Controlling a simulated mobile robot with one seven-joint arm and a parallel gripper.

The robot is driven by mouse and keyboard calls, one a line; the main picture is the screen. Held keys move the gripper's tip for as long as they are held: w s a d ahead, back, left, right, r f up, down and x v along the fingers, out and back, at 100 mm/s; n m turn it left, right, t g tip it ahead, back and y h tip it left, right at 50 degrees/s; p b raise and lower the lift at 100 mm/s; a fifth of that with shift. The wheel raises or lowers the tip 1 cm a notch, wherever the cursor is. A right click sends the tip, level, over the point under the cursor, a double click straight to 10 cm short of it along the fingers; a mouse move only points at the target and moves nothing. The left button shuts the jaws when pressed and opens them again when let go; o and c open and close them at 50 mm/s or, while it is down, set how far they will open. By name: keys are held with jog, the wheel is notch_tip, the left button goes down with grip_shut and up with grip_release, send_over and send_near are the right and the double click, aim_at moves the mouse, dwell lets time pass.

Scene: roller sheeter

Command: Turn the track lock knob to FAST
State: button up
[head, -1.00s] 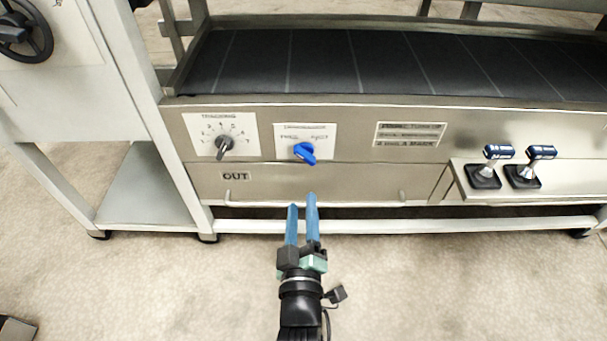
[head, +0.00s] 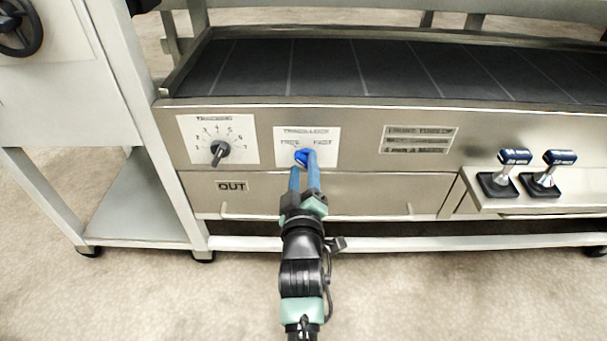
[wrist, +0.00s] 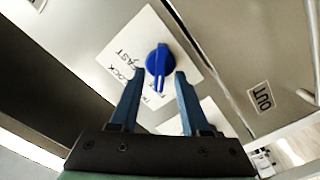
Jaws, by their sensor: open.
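The track lock knob (head: 301,155) is blue and sits on a white plate marked FREE at left and FAST at right. In the head view my gripper (head: 304,162) is at the knob, and its blue fingers partly cover it. In the wrist view the knob (wrist: 158,60) shows between the two open fingertips of my gripper (wrist: 159,75), its pointer toward the bottom of the picture. Gaps show on both sides there; I cannot tell whether a finger touches it. Which mark the pointer faces is unclear in the head view.
A tracking dial (head: 220,150) with a dark knob is left of the plate. Below is a drawer front (head: 330,190) marked OUT, with a long bar handle. Two blue-topped levers (head: 530,172) stand at the right. A dark belt (head: 390,68) lies above the panel.

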jog(key=shift+w, duration=0.25)
grip_shut()
